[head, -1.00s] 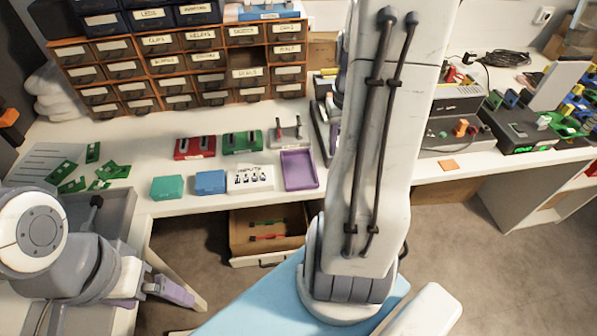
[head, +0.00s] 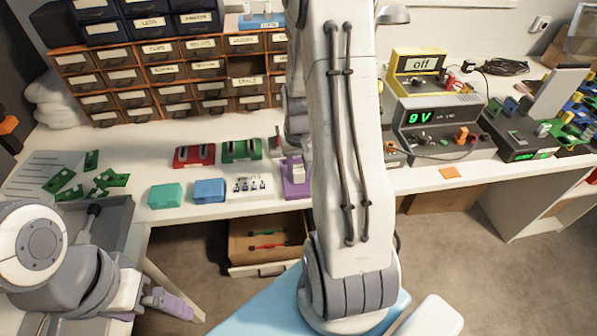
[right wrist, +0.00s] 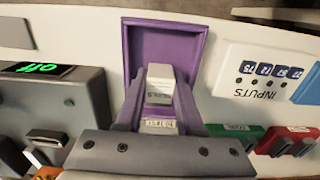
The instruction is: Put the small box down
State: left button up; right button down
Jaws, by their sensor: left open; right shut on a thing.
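A small whitish box (right wrist: 160,82) is between the fingers of my right gripper (right wrist: 161,92), which is shut on it. In the right wrist view they are over the purple tray (right wrist: 196,50). I cannot tell whether the box touches the tray floor. In the head view, the purple tray (head: 296,191) shows left of my right arm, with part of the gripper over it; the arm hides the rest. My left gripper (head: 178,304) is open and empty at the lower left, below the table's front edge.
A white inputs board (head: 248,188), a blue box (head: 209,190) and a teal box (head: 164,195) stand left of the tray. Red (head: 194,157) and green (head: 241,151) cases are behind them. A 9 V supply (head: 432,122) is at right. An open drawer (head: 262,267) is below.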

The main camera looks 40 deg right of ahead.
jog(key=shift+f, duration=0.1)
jog(key=c, duration=0.8)
grip_release()
